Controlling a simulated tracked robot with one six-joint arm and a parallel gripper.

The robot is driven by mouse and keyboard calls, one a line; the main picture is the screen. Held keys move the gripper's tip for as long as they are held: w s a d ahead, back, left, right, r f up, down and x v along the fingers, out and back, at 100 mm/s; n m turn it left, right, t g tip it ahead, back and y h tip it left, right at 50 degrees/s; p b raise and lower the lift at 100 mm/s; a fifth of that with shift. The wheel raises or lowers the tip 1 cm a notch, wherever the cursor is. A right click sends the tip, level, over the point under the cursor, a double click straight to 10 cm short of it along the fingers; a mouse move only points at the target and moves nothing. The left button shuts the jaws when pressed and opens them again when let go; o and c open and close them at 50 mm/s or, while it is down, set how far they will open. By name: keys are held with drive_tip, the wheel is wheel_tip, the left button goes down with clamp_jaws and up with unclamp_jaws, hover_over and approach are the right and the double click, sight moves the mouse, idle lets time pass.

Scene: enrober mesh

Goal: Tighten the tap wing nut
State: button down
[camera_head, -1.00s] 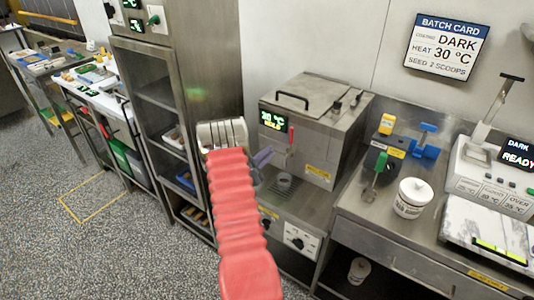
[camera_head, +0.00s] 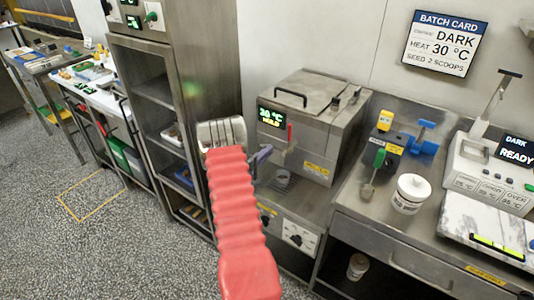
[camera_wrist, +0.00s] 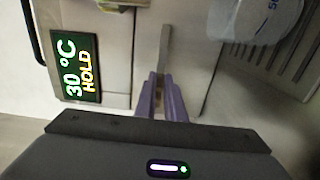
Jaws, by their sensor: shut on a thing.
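The tank machine (camera_head: 315,125) stands on the steel counter, with a red lever (camera_head: 290,138) on its front. My gripper (camera_head: 264,153) is at the machine's front, left of the lever; its purple fingers also show in the wrist view (camera_wrist: 162,100). They are close together around a small piece, which I take to be the tap wing nut (camera_wrist: 159,92); it is mostly hidden between them. A grey bar (camera_wrist: 165,52) runs up from the fingertips in the wrist view. My red arm hides part of the machine's left side.
A slotted drip tray (camera_wrist: 288,45) and a round pale container (camera_wrist: 255,18) lie beside the fingers. A steel cabinet (camera_head: 180,60) stands to the left.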

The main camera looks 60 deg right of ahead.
drive_tip(key=shift+s+f, duration=0.25)
drive_tip(key=shift+f, duration=0.1)
drive_tip(key=c, duration=1.8)
unclamp_jaws()
drive_tip(key=shift+w+r, duration=0.1)
drive_tip(key=shift+c, duration=0.2)
drive_tip(key=shift+r, duration=0.1)
drive_tip(key=shift+w+a, duration=0.1)
drive_tip(key=shift+a, duration=0.05)
drive_tip(key=a, duration=0.4)
drive_tip(key=w+a, duration=0.1)
drive_tip(key=a, duration=0.4)
drive_tip(key=w+a, duration=0.1)
drive_tip(key=a, duration=0.3)
drive_tip(key=shift+a, duration=0.2)
